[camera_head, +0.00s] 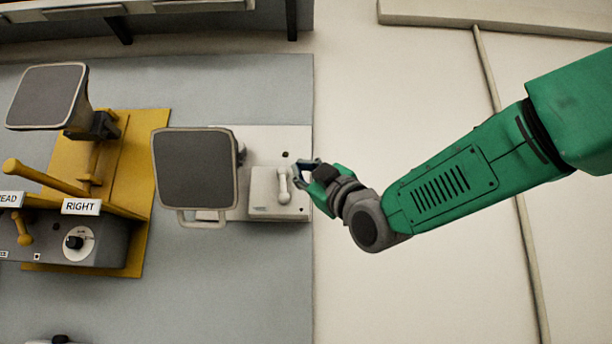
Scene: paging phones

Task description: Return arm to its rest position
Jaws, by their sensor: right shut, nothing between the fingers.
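My right arm, green with grey joints, comes in from the right edge. Its gripper (303,172) is shut and empty. In the picture it is just right of a pale box with a small lever (283,185). I cannot tell whether the gripper touches the box. The box sits on a white wall plate (268,146), beside a dark square panel in a pale frame (195,169). My left gripper is not in view.
At left, a yellow panel (137,190) carries a yellow handle (45,178), a sign reading "RIGHT" (81,206), a knob (75,242) and another dark square screen (46,96). A thin pipe (489,75) runs down the pale wall at right. The pale wall below my arm is clear.

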